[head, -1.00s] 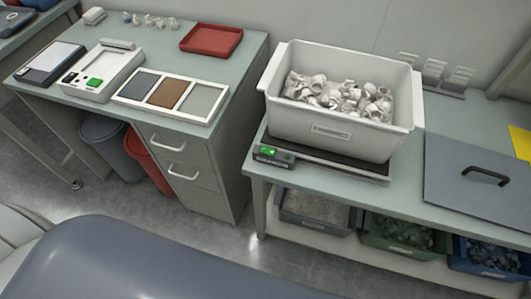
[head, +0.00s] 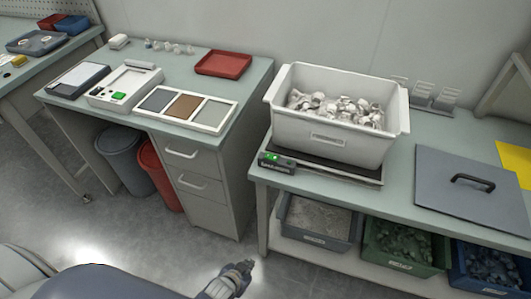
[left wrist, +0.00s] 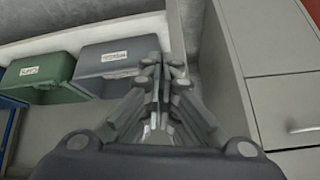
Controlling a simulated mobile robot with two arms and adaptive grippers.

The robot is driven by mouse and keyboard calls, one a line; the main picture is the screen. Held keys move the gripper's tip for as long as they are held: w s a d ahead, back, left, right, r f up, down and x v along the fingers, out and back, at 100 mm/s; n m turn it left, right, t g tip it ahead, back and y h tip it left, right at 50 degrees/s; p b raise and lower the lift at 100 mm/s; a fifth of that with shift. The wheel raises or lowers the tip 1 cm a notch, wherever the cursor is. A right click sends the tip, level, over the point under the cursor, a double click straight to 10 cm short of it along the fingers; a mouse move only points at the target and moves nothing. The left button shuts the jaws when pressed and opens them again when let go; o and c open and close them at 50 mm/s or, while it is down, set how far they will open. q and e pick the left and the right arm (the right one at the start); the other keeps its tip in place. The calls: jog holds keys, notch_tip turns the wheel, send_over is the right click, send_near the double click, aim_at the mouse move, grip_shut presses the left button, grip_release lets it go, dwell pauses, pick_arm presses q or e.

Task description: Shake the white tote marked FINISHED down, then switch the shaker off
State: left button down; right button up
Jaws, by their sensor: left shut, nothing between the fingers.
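The white tote (head: 327,149) stands upright on the black plate of the shaker (head: 340,173) on the right-hand table. It is filled with several white caps or fittings (head: 335,106). The label on its front is too small to read. The shaker's control box (head: 276,162) at its front left corner shows a lit green switch. My left gripper (head: 247,264) is low over the floor in front of the table, well apart from the tote and shaker. In the left wrist view the gripper (left wrist: 160,70) is shut and empty. My right gripper is not in view.
A grey lid with a black handle (head: 477,182) lies right of the shaker. Grey (head: 318,239), green (head: 400,266) and blue bins sit on the shelf below. A drawer cabinet (head: 208,190) stands left, across a narrow gap. The floor in front is clear.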

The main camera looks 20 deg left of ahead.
aim_at(271, 156)
pick_arm(q)
jog(key=w+d+r+t, duration=0.1)
jog(key=w+r+t, duration=0.1)
jog(key=w+r, duration=0.5)
jog(key=w+d+r+t, duration=0.1)
jog(key=w+r+t, duration=0.15)
jog(key=r, duration=0.85)
notch_tip(271, 156, up, 23)
jog(key=w+a+n+t, duration=0.1)
jog(key=w+a+t, duration=0.1)
jog(key=t, duration=0.1)
jog(key=shift+w+f+n+y+p, duration=0.2)
jog(key=shift+w+n+y+p, duration=0.15)
jog(key=shift+n+y+p, duration=0.05)
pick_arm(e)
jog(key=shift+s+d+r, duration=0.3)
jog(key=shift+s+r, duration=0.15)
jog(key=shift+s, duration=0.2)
pick_arm(q)
jog(key=shift+d+t, duration=0.1)
jog(key=shift+t, duration=0.15)
